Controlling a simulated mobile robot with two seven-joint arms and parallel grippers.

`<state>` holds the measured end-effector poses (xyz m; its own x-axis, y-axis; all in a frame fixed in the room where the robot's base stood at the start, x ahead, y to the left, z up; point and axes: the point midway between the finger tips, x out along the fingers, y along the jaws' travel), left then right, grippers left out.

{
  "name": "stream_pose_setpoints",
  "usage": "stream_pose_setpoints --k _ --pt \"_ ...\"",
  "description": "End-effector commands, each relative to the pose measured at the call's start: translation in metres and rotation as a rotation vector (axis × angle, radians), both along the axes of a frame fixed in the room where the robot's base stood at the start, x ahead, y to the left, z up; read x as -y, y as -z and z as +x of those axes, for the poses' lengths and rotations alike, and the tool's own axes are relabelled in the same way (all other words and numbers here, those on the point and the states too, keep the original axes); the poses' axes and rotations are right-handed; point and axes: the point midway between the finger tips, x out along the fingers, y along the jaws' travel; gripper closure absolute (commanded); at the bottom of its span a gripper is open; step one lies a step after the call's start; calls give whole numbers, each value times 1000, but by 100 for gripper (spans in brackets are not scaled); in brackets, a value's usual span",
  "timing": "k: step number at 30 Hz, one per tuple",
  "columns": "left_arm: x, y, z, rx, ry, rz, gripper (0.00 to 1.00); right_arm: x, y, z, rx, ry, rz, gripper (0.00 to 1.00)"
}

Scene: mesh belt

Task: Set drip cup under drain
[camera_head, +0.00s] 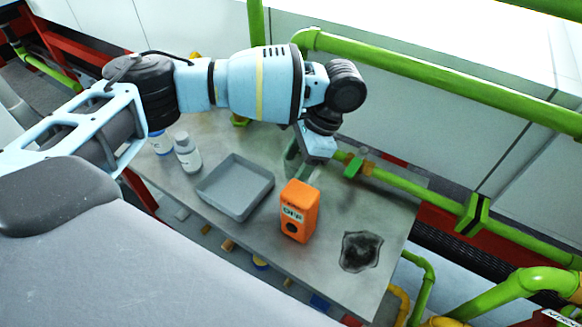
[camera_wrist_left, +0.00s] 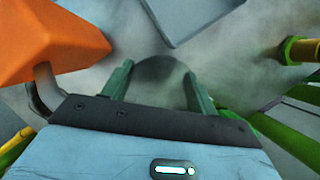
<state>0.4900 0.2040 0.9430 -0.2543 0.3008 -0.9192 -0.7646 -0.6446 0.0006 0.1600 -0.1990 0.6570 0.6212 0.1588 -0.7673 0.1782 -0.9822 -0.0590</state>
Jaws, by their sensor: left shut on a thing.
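My left gripper (camera_head: 298,163) points down over the grey table, just behind an orange box. In the left wrist view the green fingers (camera_wrist_left: 158,88) are shut on a dark grey rounded thing, likely the drip cup (camera_wrist_left: 160,70). I cannot clearly make out the cup in the head view, where the gripper and the orange box crowd that spot. I cannot tell whether it touches the table. A green pipe with a valve-like fitting (camera_head: 354,166) runs behind the table; I cannot tell which part is the drain. My right gripper is not in view.
The orange box (camera_head: 299,211) stands close to the left gripper. A grey tray (camera_head: 266,194) and a white bottle (camera_head: 187,153) stand left of it. A dark patch (camera_head: 361,251) marks the table's right end. Green pipes (camera_head: 430,198) run along the back.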

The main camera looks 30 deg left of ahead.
Motion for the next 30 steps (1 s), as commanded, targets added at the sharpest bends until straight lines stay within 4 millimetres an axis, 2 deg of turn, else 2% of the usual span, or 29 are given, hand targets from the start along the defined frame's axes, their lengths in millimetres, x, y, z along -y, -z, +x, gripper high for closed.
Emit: stream_pose_setpoints --k 8,16,28,29,30 --pt "0 7 0 1 0 -1 64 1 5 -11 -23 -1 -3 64" --pt "1 40 0 -1 1 -1 64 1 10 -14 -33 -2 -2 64" --pt "0 44 0 0 1 -1 64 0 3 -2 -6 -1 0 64" --pt "0 43 0 2 1 -1 38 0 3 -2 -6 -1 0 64" --pt "0 43 0 2 1 -1 33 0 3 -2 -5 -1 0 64"
